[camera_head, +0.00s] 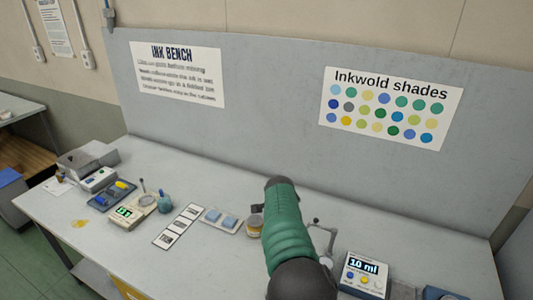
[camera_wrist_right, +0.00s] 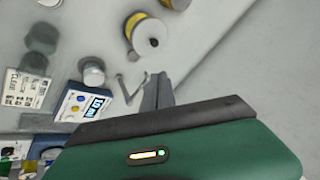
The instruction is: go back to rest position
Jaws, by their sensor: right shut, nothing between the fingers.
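My green and black right arm (camera_head: 288,228) reaches up from the bottom of the head view, over the ink bench. Its gripper is hidden from the head view at the arm's far end. In the right wrist view my right gripper (camera_wrist_right: 158,90) shows dark fingers close together, shut and empty, above the bench top. A small metal stand (camera_wrist_right: 129,90) appears beside the fingers there; I cannot tell how far apart they are in height. My left gripper is not in either view.
The grey bench (camera_head: 196,262) carries a dispenser reading 10 ml (camera_head: 364,274), a jar (camera_head: 254,225), a tray with blue pads (camera_head: 222,219), a label card (camera_head: 179,226) and a scale (camera_head: 131,212). A grey panel (camera_head: 270,130) stands behind. The right rear bench top is clear.

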